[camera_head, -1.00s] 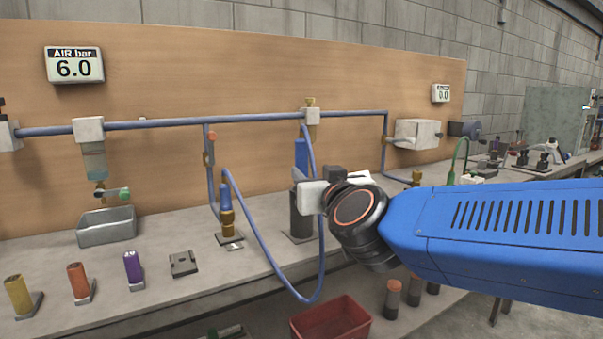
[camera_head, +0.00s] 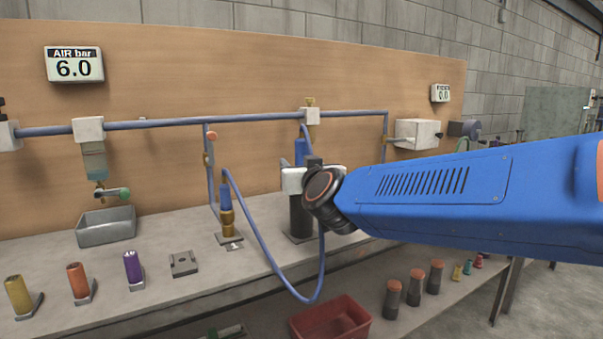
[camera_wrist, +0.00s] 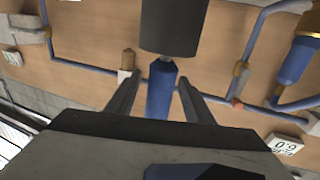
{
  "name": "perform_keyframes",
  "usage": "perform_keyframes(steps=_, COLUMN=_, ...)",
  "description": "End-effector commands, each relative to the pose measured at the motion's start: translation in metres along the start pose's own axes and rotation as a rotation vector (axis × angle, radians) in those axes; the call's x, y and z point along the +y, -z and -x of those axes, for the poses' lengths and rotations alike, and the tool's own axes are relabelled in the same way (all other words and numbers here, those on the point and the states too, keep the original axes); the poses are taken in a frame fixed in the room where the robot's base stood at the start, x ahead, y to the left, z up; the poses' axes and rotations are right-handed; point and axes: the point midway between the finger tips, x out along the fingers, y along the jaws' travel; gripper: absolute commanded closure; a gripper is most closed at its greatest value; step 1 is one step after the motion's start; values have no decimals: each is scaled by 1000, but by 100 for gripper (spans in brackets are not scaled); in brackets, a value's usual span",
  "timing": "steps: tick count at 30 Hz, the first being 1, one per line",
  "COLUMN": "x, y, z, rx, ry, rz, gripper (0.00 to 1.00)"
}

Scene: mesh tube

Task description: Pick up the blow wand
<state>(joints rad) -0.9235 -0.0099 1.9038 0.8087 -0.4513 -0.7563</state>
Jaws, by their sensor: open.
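The blow wand, which I take to be the blue handle (camera_head: 300,151), stands upright in a dark cylindrical holder (camera_head: 301,218) on the bench. A blue hose is at its top. In the wrist view the wand (camera_wrist: 162,92) shows between my two fingers, with the dark holder (camera_wrist: 174,25) above it in the picture. My gripper (camera_head: 299,166) is open at the wand, with a finger on either side in the wrist view (camera_wrist: 160,98). I cannot tell whether the fingers touch it. Part of the wand and holder is hidden behind my gripper in the head view.
A blue hose (camera_head: 268,257) hangs in a loop over the bench's front edge, from a blue and brass coupling (camera_head: 226,205). A red bin (camera_head: 331,321) is below. A grey tray (camera_head: 106,227) and several coloured cylinders stand at left. A blue pipe (camera_head: 250,119) crosses the backboard.

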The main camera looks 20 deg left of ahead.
Motion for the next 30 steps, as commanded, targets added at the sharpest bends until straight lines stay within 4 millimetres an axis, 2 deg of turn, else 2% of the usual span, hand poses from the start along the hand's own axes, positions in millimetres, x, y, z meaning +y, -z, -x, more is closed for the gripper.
perform_keyframes(steps=3, x=1, y=0, z=-12, rx=0, ry=-1, rz=-1, gripper=52)
perform_keyframes(steps=10, x=1, y=0, z=-14, rx=0, ry=-1, rz=-1, gripper=52)
perform_keyframes(steps=11, x=1, y=0, z=-14, rx=0, ry=-1, rz=-1, gripper=55)
perform_keyframes(steps=15, x=1, y=0, z=-14, rx=0, ry=-1, rz=-1, gripper=88)
perform_keyframes(steps=17, x=1, y=0, z=-14, rx=0, ry=-1, rz=-1, gripper=100)
perform_keyframes(steps=26, x=1, y=2, z=-14, rx=1, ry=-1, rz=-1, gripper=100)
perform_keyframes(steps=30, x=1, y=14, z=-14, rx=2, ry=-1, rz=-2, gripper=100)
